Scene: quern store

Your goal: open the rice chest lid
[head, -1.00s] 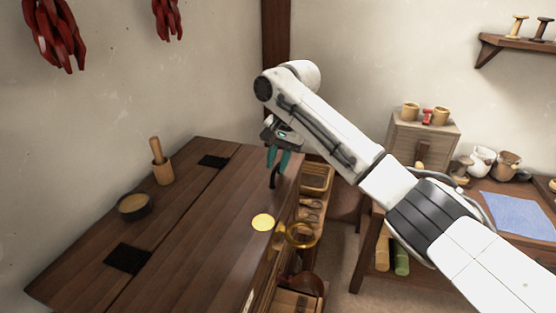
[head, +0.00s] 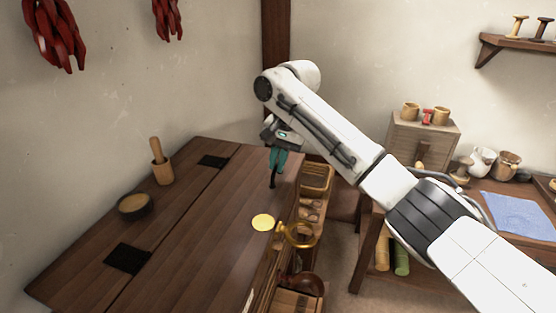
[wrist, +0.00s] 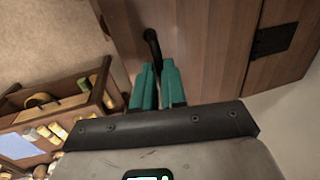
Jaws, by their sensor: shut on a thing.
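The rice chest is the large dark wooden chest at the left of the head view. Its lid (head: 200,235) looks closed, or so nearly closed that I cannot tell a gap. Two black hinge plates (head: 128,258) lie across the seam on the lid's wall side. A dark curved handle (head: 272,180) stands near the lid's far right edge; it also shows in the wrist view (wrist: 152,42). My gripper (head: 276,164) is above the lid, its teal fingers (wrist: 158,72) shut on the handle. The fingers hide part of the handle.
A bowl (head: 135,206) and a mortar with pestle (head: 161,168) stand behind the seam. A yellow disc (head: 263,222) and a brass ring (head: 300,236) are at the lid's front edge. Shelves with baskets (head: 316,180) stand close on the right.

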